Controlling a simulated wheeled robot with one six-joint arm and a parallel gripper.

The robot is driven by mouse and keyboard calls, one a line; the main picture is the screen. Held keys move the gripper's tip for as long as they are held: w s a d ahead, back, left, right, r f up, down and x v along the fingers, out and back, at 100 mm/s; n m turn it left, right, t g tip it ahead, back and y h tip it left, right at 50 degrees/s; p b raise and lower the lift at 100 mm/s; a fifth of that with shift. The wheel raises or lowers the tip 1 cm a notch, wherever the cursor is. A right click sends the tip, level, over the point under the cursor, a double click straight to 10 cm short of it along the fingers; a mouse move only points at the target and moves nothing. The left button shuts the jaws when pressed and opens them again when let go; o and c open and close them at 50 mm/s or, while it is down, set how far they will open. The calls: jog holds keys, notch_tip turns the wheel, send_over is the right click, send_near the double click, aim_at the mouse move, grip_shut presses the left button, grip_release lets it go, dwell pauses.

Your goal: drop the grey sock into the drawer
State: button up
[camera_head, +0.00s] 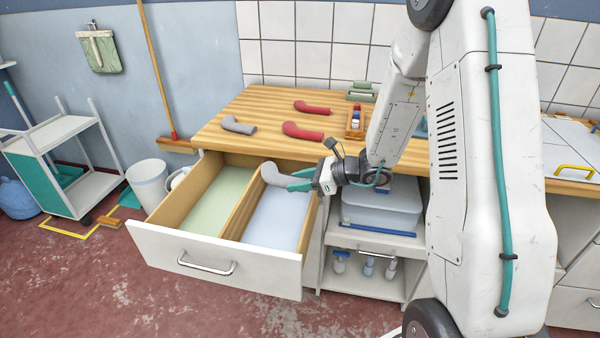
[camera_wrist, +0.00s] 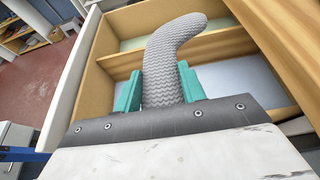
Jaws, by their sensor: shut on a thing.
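My gripper (camera_head: 303,181) has teal fingers and is shut on a grey sock (camera_head: 274,174). In the wrist view the grey sock (camera_wrist: 172,60) stands out from between the two teal fingers (camera_wrist: 160,90), its toe bent to the right. The drawer (camera_head: 222,262) is pulled open below the wooden worktop. A divider splits it into a compartment with a green floor (camera_head: 213,200) on the left and one with a pale blue floor (camera_head: 275,217) on the right. The held sock is above the drawer, over the back of the blue compartment near the divider.
On the worktop (camera_head: 262,107) lie another grey sock (camera_head: 238,126) and two red socks, (camera_head: 303,131) and (camera_head: 312,108). A grey lidded box (camera_head: 382,208) stands right of the drawer. A white bin (camera_head: 148,183) and a trolley stand left.

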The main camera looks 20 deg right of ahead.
jog(key=shift+f, duration=1.15)
jog(key=o, duration=1)
jog(key=shift+o, duration=0.2)
jog(key=v, duration=0.8)
jog(key=shift+a, duration=0.1)
